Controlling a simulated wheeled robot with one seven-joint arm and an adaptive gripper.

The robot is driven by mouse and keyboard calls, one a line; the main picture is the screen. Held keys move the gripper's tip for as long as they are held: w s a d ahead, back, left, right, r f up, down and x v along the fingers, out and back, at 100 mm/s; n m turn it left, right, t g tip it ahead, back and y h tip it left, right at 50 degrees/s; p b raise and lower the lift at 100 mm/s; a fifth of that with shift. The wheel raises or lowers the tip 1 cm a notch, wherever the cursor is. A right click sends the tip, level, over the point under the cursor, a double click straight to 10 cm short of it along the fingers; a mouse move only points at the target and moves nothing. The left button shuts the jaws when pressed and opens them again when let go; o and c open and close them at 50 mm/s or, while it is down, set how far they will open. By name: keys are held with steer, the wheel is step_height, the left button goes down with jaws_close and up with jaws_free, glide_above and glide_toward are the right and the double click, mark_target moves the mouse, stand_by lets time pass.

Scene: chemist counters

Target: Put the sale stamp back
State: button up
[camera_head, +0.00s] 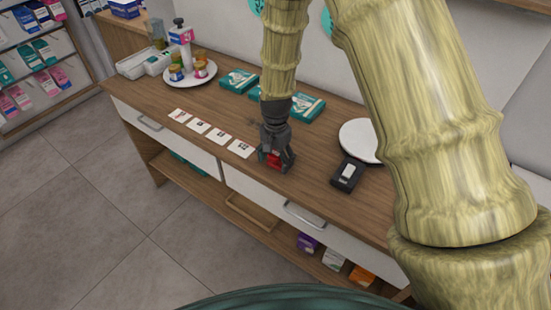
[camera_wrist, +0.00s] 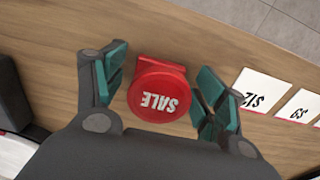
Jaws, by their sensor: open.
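The sale stamp (camera_wrist: 158,92) is a round red piece marked SALE in white, on the wooden counter (camera_wrist: 190,28). In the wrist view it lies between the two teal-padded fingers of my gripper (camera_wrist: 160,90), with a gap on the left side and the right finger close to it. In the head view my gripper (camera_head: 275,160) is low over the counter's front edge, and a bit of the red stamp (camera_head: 273,160) shows between its fingers. My gripper is open. Whether a finger touches the stamp, I cannot tell.
White price cards (camera_head: 240,148) lie in a row left of my gripper. A black box with a white top (camera_head: 347,175) sits to the right, near a white round plate (camera_head: 360,137). Teal boxes (camera_head: 304,106) lie behind. A round tray with jars (camera_head: 190,74) stands at the back left.

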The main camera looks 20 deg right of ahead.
mark_target(275, 153)
steer(key=shift+r, duration=0.1)
steer(key=shift+r+b, duration=1.5)
steer(key=shift+r, duration=4.55)
